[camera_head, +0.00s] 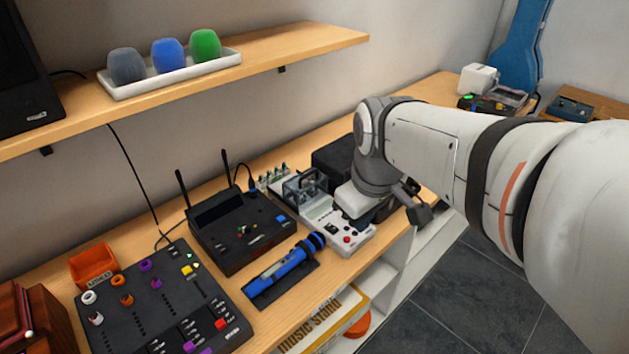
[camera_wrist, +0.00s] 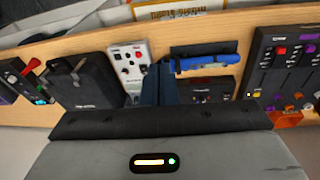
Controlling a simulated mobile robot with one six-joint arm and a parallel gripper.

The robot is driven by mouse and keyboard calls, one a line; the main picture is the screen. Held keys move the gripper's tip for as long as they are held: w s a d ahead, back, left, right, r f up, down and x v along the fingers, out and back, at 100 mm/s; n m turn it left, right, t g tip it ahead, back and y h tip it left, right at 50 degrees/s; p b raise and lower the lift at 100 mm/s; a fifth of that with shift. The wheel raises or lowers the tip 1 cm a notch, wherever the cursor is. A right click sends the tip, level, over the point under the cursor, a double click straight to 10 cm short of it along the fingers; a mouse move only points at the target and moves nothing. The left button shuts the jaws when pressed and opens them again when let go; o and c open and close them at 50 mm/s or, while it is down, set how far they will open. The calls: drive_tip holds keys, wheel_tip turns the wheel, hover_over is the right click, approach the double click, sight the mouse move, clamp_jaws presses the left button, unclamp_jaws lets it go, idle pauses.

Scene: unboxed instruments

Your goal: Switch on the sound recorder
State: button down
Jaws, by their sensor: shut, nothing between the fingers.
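A white handheld device with dark and red controls, a small screen and a clear cage at its far end looks like the sound recorder (camera_head: 322,215). It lies on the wooden desk. In the wrist view its control face (camera_wrist: 129,64) shows a red knob and several buttons. My gripper (camera_wrist: 158,86) is shut and empty, its dark blue fingers over the desk just beside the recorder's right edge in that view. Touch cannot be told. In the head view my wrist partly covers the recorder's right side, and the fingertips are mostly hidden.
A black receiver with two antennas (camera_head: 243,230), a blue microphone (camera_head: 284,272) and a black mixer (camera_head: 165,305) stand to the left. A black box (camera_head: 335,160) sits behind the recorder. A wall shelf (camera_head: 290,52) hangs above. The desk's front edge is close.

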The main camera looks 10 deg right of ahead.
drive_tip(key=w+f+n+g+b, duration=0.2)
drive_tip(key=w+n, duration=0.8)
drive_tip(key=w, duration=0.1)
drive_tip(key=n+g, duration=0.2)
drive_tip(key=n, duration=0.7)
hover_over(335, 229)
drive_tip(key=w+a, duration=0.1)
drive_tip(key=w, duration=0.1)
drive_tip(key=shift+h, duration=0.3)
wheel_tip(335, 229, down, 4)
drive_tip(key=shift+s+a+f+b, duration=0.1)
drive_tip(key=shift+s+f+b, duration=0.1)
drive_tip(key=shift+b, duration=0.15)
drive_tip(key=f, duration=0.4)
drive_tip(key=s+f+p, duration=0.1)
drive_tip(key=f, duration=0.4)
drive_tip(key=d+f+p, duration=0.1)
drive_tip(key=f, duration=0.4)
drive_tip(key=shift+s, duration=0.2)
